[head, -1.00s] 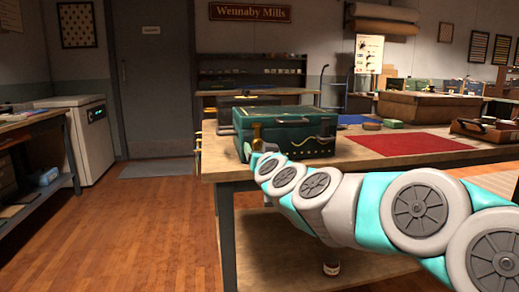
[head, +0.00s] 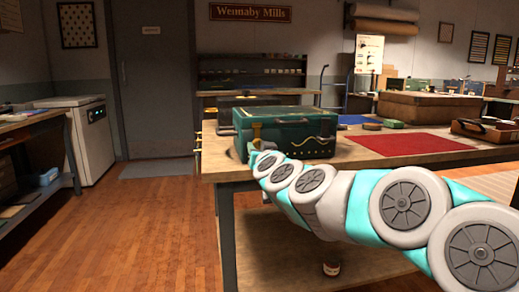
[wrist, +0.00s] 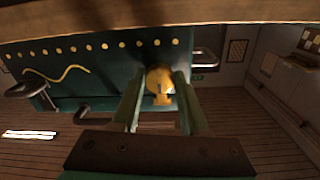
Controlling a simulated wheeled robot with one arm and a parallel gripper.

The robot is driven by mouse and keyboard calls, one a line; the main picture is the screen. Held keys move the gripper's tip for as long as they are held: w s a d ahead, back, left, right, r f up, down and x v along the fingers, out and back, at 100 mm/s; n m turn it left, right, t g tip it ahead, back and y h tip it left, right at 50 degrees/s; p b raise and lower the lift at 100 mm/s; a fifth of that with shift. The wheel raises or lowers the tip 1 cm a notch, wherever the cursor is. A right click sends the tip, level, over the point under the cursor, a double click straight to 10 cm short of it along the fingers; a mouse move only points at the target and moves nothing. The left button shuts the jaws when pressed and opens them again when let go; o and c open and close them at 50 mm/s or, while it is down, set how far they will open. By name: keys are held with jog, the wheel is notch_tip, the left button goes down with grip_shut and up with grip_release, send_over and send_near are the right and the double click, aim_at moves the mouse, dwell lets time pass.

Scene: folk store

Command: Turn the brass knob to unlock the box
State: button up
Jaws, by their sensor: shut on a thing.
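The dark green box (head: 310,143) stands on the left end of the wooden table, with a gold wavy line and a row of gold dots on its side. Its lid looks shut. In the wrist view the box (wrist: 100,72) appears turned over, with the brass knob (wrist: 161,76) on its face. My gripper (wrist: 158,88) has one finger on each side of the knob and is shut on it. In the head view my gripper (head: 256,138) is at the box's near left side; the knob is too small and covered to make out there.
The table (head: 225,165) also holds a red mat (head: 412,143) and a brown tray (head: 487,130) to the right. Metal loops, such as a handle (wrist: 205,57), stick out from the box near my gripper. Open floor lies to the left.

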grip_shut()
jog(key=shift+m, duration=0.3)
jog(key=m+p, duration=0.1)
jog(key=m, duration=0.2)
jog(key=shift+m, duration=0.4)
jog(key=m, duration=0.4)
jog(key=shift+r, duration=0.1)
jog(key=m, duration=0.5)
jog(key=shift+m, duration=2.2)
